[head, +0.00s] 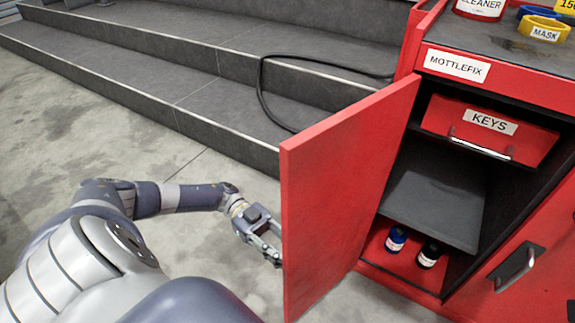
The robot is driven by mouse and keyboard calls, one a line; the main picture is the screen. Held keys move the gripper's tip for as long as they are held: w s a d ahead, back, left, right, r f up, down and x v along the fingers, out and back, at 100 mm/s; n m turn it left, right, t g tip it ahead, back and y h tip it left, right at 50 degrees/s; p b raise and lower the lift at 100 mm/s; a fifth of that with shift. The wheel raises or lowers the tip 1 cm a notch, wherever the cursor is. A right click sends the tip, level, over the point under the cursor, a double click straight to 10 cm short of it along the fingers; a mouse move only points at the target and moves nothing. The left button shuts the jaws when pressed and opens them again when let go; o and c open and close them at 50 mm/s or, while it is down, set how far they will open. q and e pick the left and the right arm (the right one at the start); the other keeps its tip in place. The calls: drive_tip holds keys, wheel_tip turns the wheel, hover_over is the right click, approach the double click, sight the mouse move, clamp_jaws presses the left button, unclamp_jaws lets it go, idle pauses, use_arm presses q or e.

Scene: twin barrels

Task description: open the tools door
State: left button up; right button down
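A red door (345,190) stands swung open at the left side of a red cabinet (452,300). Its label, if any, is not visible from this side. My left gripper (275,256) is beside the door's left edge, low down, with its fingertips close to or partly behind that edge. I cannot tell whether it touches the door or whether the fingers are open. My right gripper is not in view.
Inside the cabinet are a red KEYS drawer (487,133), a grey shelf (432,208), a blue bottle (396,239) and a black bottle (429,254). Grey steps (190,70) rise behind. Concrete floor lies left.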

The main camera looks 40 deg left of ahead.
use_arm(q)
drive_tip(key=shift+w, duration=0.1)
drive_tip(key=shift+a, duration=0.3)
drive_tip(key=a, duration=1.1)
drive_tip(key=shift+w+a, duration=0.2)
drive_tip(key=shift+w, duration=0.25)
